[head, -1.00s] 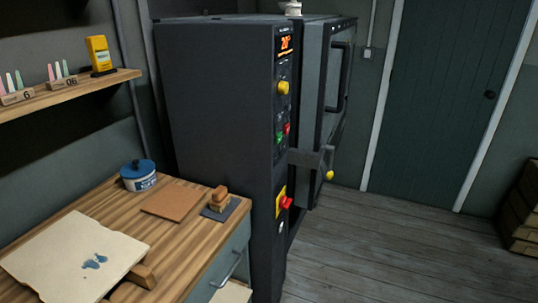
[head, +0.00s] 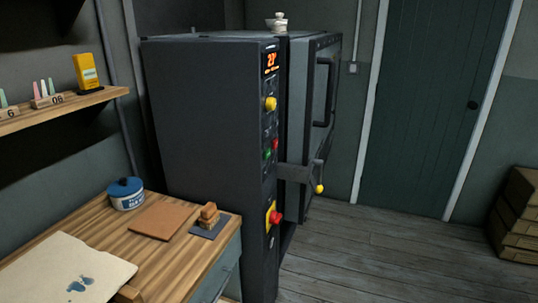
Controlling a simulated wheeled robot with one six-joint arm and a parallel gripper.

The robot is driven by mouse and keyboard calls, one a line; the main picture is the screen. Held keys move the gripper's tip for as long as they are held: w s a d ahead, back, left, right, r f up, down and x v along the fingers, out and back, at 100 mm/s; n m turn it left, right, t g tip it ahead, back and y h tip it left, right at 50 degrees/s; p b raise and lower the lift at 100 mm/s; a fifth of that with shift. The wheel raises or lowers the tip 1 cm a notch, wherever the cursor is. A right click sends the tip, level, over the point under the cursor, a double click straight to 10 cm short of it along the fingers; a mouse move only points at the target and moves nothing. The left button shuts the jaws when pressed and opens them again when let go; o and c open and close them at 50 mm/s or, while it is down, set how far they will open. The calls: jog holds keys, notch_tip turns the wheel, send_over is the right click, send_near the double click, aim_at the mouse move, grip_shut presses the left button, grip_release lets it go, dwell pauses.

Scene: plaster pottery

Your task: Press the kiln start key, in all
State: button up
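The dark grey kiln (head: 205,120) stands in the middle of the head view, its control column facing right. The column has a lit orange display (head: 271,62), a yellow knob (head: 270,103), a green key (head: 267,154) and a red key (head: 275,144). Lower down is a red knob on a yellow plate (head: 275,217). The kiln door (head: 318,110) looks shut, with a yellow-tipped latch lever (head: 319,188) across its front edge. Any lettering on the keys is too small to read. My gripper is not in view.
A wooden worktop (head: 105,227) at lower left carries a blue-lidded tub (head: 126,194), a brown board (head: 157,221), a stamp on a dark pad and a stained cloth. Wooden crates (head: 517,215) stand at far right. The plank floor (head: 380,260) before the kiln is clear.

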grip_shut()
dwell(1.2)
